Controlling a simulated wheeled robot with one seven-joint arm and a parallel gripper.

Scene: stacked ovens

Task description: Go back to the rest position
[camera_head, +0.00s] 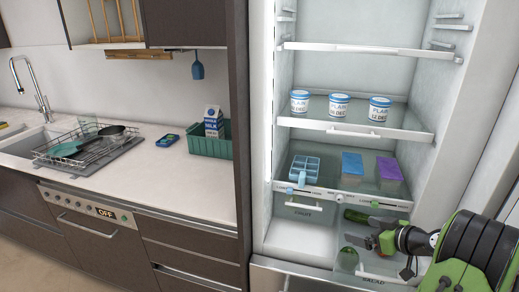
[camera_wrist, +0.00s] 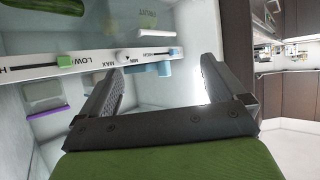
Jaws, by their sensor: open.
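My gripper (camera_head: 371,242) is in the lower part of the open fridge, below the control strip (camera_head: 335,195). In the wrist view my gripper (camera_wrist: 158,80) has its two fingers spread apart, with nothing held between them. The strip (camera_wrist: 100,64) crosses the wrist view behind the fingers, with a green slider (camera_wrist: 66,62) and a blue slider (camera_wrist: 175,52). In the head view my arm comes in from the lower right.
A green bottle-like item (camera_head: 356,216) and a round green item (camera_head: 348,259) are close to my gripper. The fridge wall is to the right. Shelves above hold white tubs (camera_head: 339,105), an ice tray (camera_head: 304,169), a blue box (camera_head: 352,163) and a purple box (camera_head: 389,169).

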